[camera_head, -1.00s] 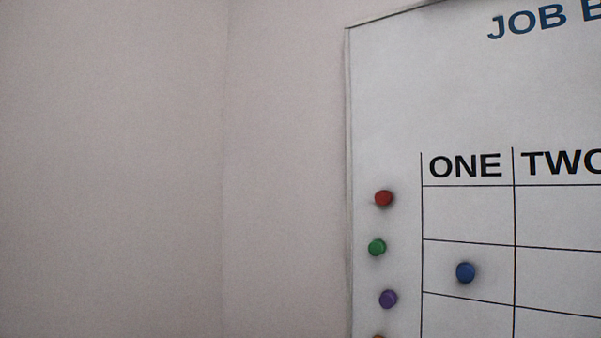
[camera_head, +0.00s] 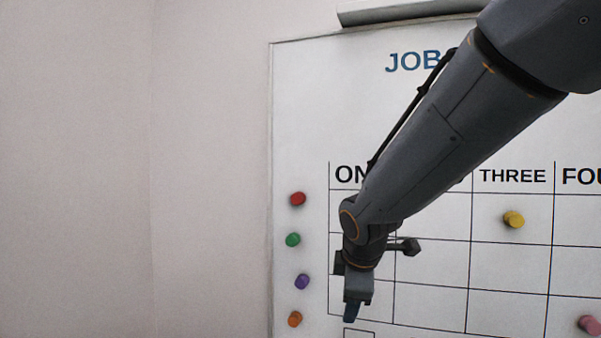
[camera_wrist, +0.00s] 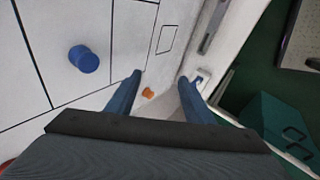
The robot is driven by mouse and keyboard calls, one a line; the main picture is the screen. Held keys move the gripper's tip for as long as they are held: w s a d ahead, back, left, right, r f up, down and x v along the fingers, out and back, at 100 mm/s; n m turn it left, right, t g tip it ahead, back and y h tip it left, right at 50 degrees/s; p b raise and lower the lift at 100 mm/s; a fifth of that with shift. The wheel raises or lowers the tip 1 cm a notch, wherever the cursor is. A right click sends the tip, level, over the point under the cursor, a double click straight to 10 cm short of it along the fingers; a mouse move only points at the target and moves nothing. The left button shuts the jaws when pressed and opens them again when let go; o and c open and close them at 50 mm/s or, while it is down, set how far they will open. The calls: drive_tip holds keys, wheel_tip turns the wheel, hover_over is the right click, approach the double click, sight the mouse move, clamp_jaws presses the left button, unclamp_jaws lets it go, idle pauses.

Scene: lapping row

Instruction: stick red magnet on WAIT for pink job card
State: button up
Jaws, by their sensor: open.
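The red magnet (camera_head: 297,199) is on the left margin of the whiteboard (camera_head: 400,110), at the top of a column of loose magnets. My gripper (camera_head: 353,312) is in front of the board's lower grid, below and right of the red magnet. In the wrist view my gripper (camera_wrist: 160,78) has its two fingers apart with nothing held between them. A blue magnet (camera_wrist: 83,59) sits in a grid cell to the left of the fingers; my arm hides it in the head view. I see no WAIT label and no pink job card.
Green (camera_head: 293,239), purple (camera_head: 302,281) and orange (camera_head: 295,319) magnets sit below the red one. A yellow magnet (camera_head: 514,219) is under THREE and a pink magnet (camera_head: 590,325) is at lower right. A teal box (camera_wrist: 275,130) stands off the board. The wall left is bare.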

sight(296, 199)
drive_tip(key=w+a+r+n+t+y+p, duration=0.1)
drive_tip(key=w+a+r+n, duration=0.2)
drive_tip(key=r, duration=0.5)
drive_tip(key=w+a+r+n+t+p, duration=0.15)
drive_tip(key=a+r+n, duration=0.25)
drive_tip(key=r, duration=0.4)
drive_tip(key=w+a+r+n+t+y+p, duration=0.1)
drive_tip(key=a+r+n+t, duration=0.2)
drive_tip(key=r, duration=0.5)
drive_tip(key=shift+n+g, duration=0.45)
drive_tip(key=shift+n, duration=0.05)
drive_tip(key=shift+p+x, duration=0.4)
drive_tip(key=shift+x, duration=3.55)
drive_tip(key=shift+a+r, duration=0.1)
drive_tip(key=shift+r, duration=0.05)
drive_tip(key=c, duration=1.1)
drive_tip(key=shift+s, duration=0.15)
drive_tip(key=shift+s+a+b, duration=0.35)
drive_tip(key=shift+s+b, duration=0.25)
drive_tip(key=shift+s, duration=0.05)
drive_tip(key=shift+s+a+b, duration=0.2)
drive_tip(key=shift+s+b, duration=0.2)
drive_tip(key=shift+s, duration=0.3)
